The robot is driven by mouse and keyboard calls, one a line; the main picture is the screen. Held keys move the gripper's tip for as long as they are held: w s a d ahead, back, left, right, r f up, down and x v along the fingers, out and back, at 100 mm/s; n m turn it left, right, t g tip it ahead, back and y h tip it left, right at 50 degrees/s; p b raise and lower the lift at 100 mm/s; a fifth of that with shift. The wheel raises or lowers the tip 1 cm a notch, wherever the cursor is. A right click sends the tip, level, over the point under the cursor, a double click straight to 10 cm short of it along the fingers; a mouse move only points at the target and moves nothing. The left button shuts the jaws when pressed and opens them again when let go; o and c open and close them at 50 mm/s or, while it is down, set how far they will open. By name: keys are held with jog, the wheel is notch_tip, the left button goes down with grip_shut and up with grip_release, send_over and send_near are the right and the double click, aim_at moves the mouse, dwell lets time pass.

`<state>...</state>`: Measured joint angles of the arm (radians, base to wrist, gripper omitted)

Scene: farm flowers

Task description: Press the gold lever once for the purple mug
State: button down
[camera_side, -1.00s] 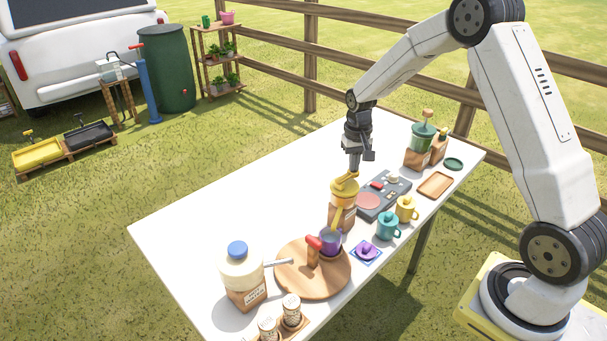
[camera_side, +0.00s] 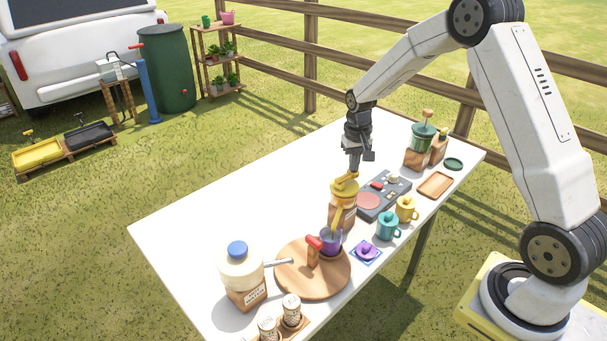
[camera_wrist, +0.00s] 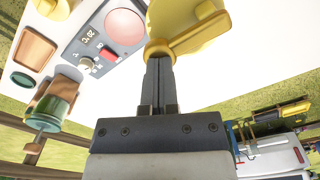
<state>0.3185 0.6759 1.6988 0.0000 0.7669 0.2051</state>
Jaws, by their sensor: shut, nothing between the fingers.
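The gold lever (camera_side: 345,181) sits on top of a yellow-and-wood dispenser (camera_side: 341,216) near the middle of the table. In the wrist view the gold lever (camera_wrist: 198,38) lies right at my fingertips. My gripper (camera_side: 353,172) is shut and empty, pointing down onto the lever; it appears to touch it. The wrist view shows my gripper (camera_wrist: 158,58) with its fingers together. The purple mug (camera_side: 330,243) stands upright on the round wooden board (camera_side: 327,284), below the dispenser's yellow spout. Its contents are too small to tell.
A red-topped wooden handle (camera_side: 313,250) stands beside the mug. A blue-capped jar (camera_side: 241,273) stands left of the board. The teal mug (camera_side: 388,227), yellow mug (camera_side: 407,209) and grey panel (camera_side: 384,196) are to the right. The table's left back is clear.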

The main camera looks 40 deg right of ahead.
jog(key=shift+r, duration=1.25)
dwell(1.6)
notch_tip(320, 180, up, 6)
dwell(0.8)
jog(key=s+a+f+n+t, duration=0.2)
jog(key=s+a+n, duration=0.4)
jog(key=s+a, duration=0.9)
jog(key=shift+s+f+t, duration=0.3)
jog(key=shift+s+f, duration=0.55)
jog(key=shift+s, duration=0.35)
